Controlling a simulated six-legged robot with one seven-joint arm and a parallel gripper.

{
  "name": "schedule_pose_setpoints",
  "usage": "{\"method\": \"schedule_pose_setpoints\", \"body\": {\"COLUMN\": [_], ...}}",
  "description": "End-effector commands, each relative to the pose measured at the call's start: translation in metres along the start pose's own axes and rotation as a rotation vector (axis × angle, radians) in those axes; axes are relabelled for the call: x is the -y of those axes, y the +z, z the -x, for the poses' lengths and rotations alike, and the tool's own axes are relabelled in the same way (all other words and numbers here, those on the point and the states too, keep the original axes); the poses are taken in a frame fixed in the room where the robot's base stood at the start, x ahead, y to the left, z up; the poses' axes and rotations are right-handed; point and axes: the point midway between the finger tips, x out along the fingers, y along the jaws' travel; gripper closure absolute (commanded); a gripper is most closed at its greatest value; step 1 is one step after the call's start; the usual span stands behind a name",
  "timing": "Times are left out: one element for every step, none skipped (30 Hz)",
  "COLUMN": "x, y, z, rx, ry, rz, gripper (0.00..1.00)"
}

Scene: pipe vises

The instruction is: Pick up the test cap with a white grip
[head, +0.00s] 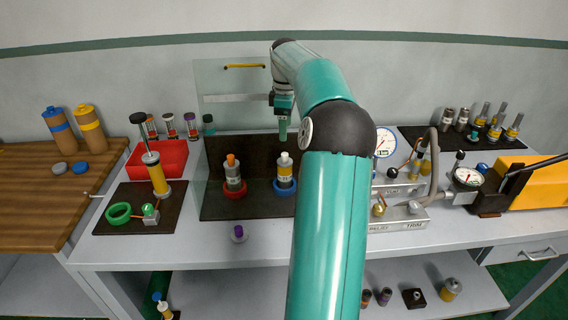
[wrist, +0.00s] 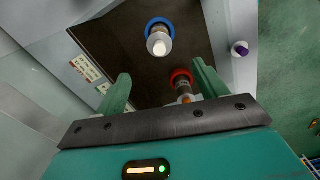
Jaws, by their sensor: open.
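The test cap with a white grip (head: 284,157) sits on top of a grey pipe piece with a yellow band (head: 285,172). That piece stands upright in a blue ring (head: 285,190) on a dark mat. In the wrist view the white grip (wrist: 159,46) shows from above inside the blue ring (wrist: 151,22). My gripper (head: 283,133) hangs above and behind the cap in the head view, apart from it. In the wrist view my gripper (wrist: 160,80) has its two green fingers spread, with nothing between them held.
An orange-topped pipe piece (head: 232,172) stands in a red ring (head: 235,190) just left of the white one. A purple-gripped cap (head: 238,232) stands in front on the bench. A clear panel (head: 215,80) rises behind. Gauges and a manifold (head: 398,215) stand right.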

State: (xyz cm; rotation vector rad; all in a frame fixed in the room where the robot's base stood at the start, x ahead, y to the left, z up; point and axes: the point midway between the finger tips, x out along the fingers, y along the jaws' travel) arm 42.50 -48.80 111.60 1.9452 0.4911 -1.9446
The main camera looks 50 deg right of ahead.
Motion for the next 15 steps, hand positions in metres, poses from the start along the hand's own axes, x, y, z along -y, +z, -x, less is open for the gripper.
{"method": "schedule_pose_setpoints", "body": {"x": [0.001, 0.001, 0.001, 0.001, 0.002, 0.001, 0.001, 0.001, 0.001, 0.001, 0.001, 0.001, 0.001, 0.001, 0.001], "y": [0.0, 0.0, -0.001, -0.001, -0.002, -0.002, -0.002, -0.002, -0.002, -0.002, -0.002, -0.003, -0.003, -0.003, -0.003], "z": [-0.011, -0.017, -0.025, -0.031, -0.036, -0.043, -0.048, -0.051, -0.056, -0.058, -0.06, -0.062, -0.063, -0.065, -0.068], "rx": [0.002, 0.002, 0.001, 0.001, 0.0, 0.0, 0.001, 0.001, 0.001, 0.001, 0.001, 0.001, 0.001, 0.0, 0.0], "ry": [-0.004, -0.004, -0.004, -0.004, -0.004, -0.003, -0.003, -0.002, -0.001, -0.001, -0.001, 0.0, 0.0, 0.0, -0.001], "rz": [0.001, 0.002, 0.002, 0.003, 0.003, 0.002, 0.002, 0.002, 0.002, 0.003, 0.003, 0.003, 0.003, 0.003, 0.003], "gripper": [0.28, 0.28, 0.28, 0.28, 0.28, 0.28, 0.28, 0.28, 0.28, 0.28, 0.28, 0.28, 0.28, 0.28, 0.28]}}
